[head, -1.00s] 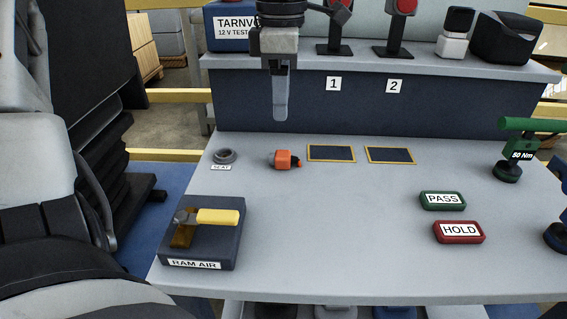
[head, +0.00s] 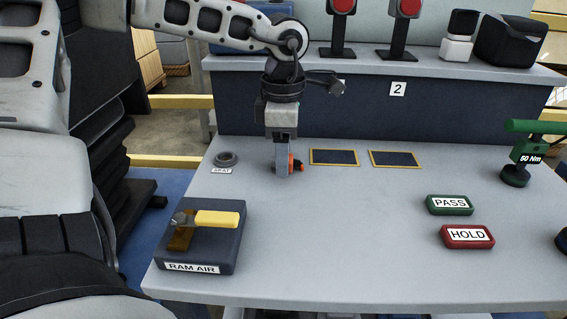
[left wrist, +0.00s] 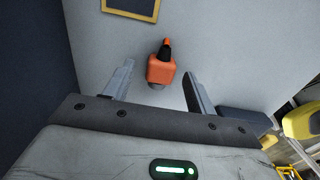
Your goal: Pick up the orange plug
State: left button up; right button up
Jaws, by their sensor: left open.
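The orange plug (head: 294,163) lies on the grey bench top, mostly hidden behind my left gripper in the head view. In the left wrist view the plug (left wrist: 161,70) shows whole, orange with a black neck and an orange tip pointing away. My left gripper (head: 283,172) points down over the plug. Its fingers (left wrist: 157,82) are open, one on each side of the plug, with a gap on both sides. I cannot tell how far the fingertips are above the bench. My right gripper is not in view.
A round seat ring (head: 226,160) is left of the plug, and two yellow-edged dark pads (head: 334,157) are to its right. The RAM AIR box (head: 203,252) with a yellow lever stands front left. A raised shelf (head: 350,65) runs behind. The middle of the bench is clear.

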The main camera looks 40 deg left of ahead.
pick_arm(q)
jog(key=shift+c, duration=0.3)
jog(key=c, duration=1.1)
jog(key=shift+r, duration=0.1)
